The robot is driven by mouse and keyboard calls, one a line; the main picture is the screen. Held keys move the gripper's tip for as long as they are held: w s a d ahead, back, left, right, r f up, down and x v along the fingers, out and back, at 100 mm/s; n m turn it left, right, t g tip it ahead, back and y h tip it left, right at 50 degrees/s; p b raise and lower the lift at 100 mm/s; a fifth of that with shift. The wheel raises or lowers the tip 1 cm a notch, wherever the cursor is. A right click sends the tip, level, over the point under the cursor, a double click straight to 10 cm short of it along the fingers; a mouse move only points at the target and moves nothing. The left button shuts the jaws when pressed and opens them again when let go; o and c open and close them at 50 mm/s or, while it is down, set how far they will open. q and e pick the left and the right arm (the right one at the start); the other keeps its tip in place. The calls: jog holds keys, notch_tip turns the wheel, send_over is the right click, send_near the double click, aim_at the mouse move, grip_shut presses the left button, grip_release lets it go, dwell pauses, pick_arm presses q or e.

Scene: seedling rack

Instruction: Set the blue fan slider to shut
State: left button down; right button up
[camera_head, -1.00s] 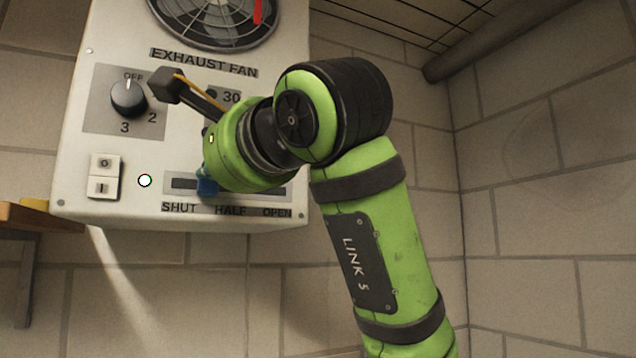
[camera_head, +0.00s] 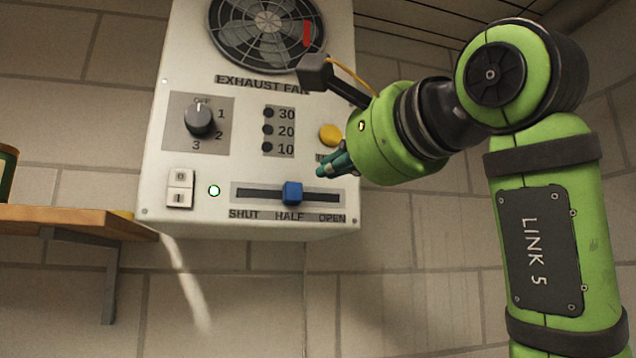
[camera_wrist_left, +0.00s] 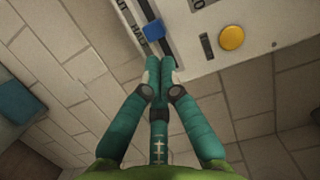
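The blue fan slider (camera_head: 292,193) sits in a dark horizontal slot (camera_head: 258,192) low on the white exhaust fan panel, above the HALF label. SHUT is at the slot's left end and OPEN at its right. My left gripper (camera_head: 326,169) is just right of and above the slider, apart from it in the head view. In the left wrist view its teal fingers (camera_wrist_left: 160,67) are together at the tips, empty, and the slider (camera_wrist_left: 154,31) is just beyond them. My right gripper is not in view.
The panel (camera_head: 160,150) also has a dial (camera_head: 199,117), a yellow button (camera_head: 331,135), a white rocker switch (camera_head: 180,188) and a lit green lamp (camera_head: 214,191). A wooden shelf (camera_head: 75,222) is at the left. The space below the panel is clear.

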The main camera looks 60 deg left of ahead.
pick_arm(q)
jog(key=c, duration=1.6)
grip_release()
jog(key=shift+d, duration=0.45)
jog(key=o, duration=0.7)
jog(key=shift+s+d, duration=0.1)
jog(key=shift+d, duration=0.2)
jog(key=shift+c, duration=0.2)
jog(key=shift+d+n, duration=0.15)
jog(key=shift+n, duration=0.65)
jog(key=n+g+b, duration=0.2)
jog(key=n+b, duration=0.1)
jog(key=n, duration=1.5)
send_near(298, 189)
jog(key=a, duration=0.4)
jog(key=a+p, duration=0.1)
jog(key=a, duration=0.1)
jog(key=a+p, duration=0.1)
jog(key=a, duration=0.2)
jog(key=shift+s+a, duration=0.15)
jog(key=shift+s, duration=0.2)
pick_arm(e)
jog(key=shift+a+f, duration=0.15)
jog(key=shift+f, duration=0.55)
pick_arm(q)
jog(key=shift+c, duration=0.3)
grip_shut()
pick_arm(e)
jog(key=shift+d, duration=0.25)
